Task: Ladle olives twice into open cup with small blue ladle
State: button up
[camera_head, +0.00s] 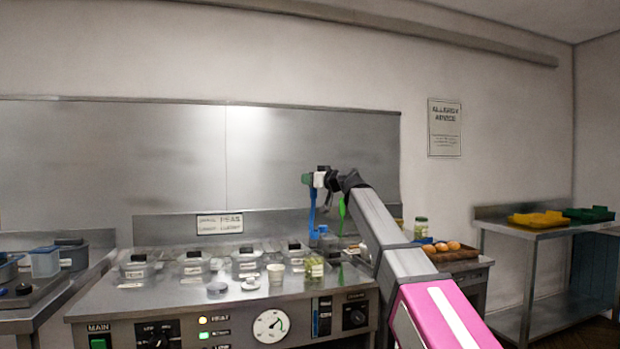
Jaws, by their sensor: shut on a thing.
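My gripper (317,180) is raised above the right part of the steel range, shut on the blue ladle (312,208). The ladle hangs down, its lower end near other blue parts, so its bowl is not clear. A glass jar with yellow-green contents (314,268), probably the olives, stands below it near the front right of the range top. A small pale cup (275,274) stands left of the jar; its inside cannot be made out. A green upright utensil (342,214) shows just right of the ladle, partly near my arm.
Several lidded, labelled containers (246,264) line the back of the range (150,302). Small round grey objects (217,288) lie in front of them. A tray of round brown items (460,255) and a green-lidded jar (421,228) stand right of my arm.

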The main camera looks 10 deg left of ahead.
aim_at(316, 193)
jog(key=shift+f, duration=0.8)
jog(key=shift+f, duration=0.25)
jog(key=shift+f, duration=1.55)
jog(key=shift+f, duration=3.35)
jog(key=shift+r, duration=3.45)
